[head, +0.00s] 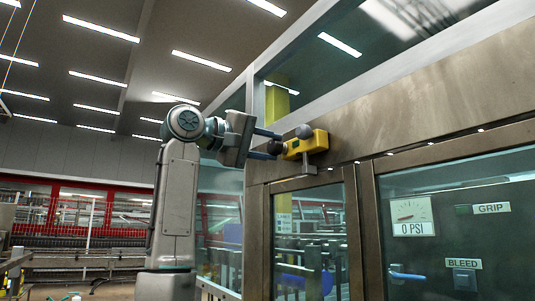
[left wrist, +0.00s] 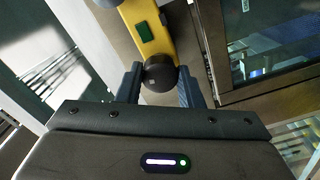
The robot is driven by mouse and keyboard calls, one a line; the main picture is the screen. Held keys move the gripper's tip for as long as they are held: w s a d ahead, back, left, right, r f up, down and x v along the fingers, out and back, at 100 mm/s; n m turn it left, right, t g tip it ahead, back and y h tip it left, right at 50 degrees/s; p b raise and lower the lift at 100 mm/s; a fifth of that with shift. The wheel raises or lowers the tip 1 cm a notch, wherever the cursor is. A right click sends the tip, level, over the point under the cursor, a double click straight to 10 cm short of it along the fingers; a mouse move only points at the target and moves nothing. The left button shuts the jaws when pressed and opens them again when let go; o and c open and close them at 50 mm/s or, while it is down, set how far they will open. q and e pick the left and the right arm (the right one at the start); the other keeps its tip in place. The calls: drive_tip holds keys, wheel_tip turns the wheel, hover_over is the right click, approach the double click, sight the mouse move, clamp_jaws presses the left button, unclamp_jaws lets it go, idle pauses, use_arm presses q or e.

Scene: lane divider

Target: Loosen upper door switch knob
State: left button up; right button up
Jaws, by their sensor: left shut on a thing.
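The upper door switch is a yellow box (head: 314,141) on the steel beam above the glass door. It also shows in the left wrist view (left wrist: 157,45), with a green patch on its face. A dark round knob (head: 277,148) sits at its left end. In the left wrist view the knob (left wrist: 160,73) lies between the two fingers. My left gripper (head: 266,145) is shut on this knob, one finger on each side of it. A second dark ball (head: 304,131) sits on the box's upper side. My right gripper is not in view.
Below the beam (head: 400,120) is a framed glass door (head: 310,240). To the right, a panel holds a gauge reading 0 PSI (head: 411,216), GRIP and BLEED labels and a blue-handled valve (head: 405,274). Open space lies left of my arm.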

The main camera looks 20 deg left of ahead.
use_arm(q)
drive_tip(key=shift+n+b, duration=0.75)
drive_tip(key=shift+n, duration=0.95)
drive_tip(key=o, duration=1)
drive_tip(key=shift+c, duration=0.2)
drive_tip(key=shift+s+a, duration=0.1)
drive_tip(key=shift+s, duration=0.05)
drive_tip(key=b+v, duration=0.5)
drive_tip(key=v, duration=0.5)
drive_tip(key=shift+s+a, duration=0.15)
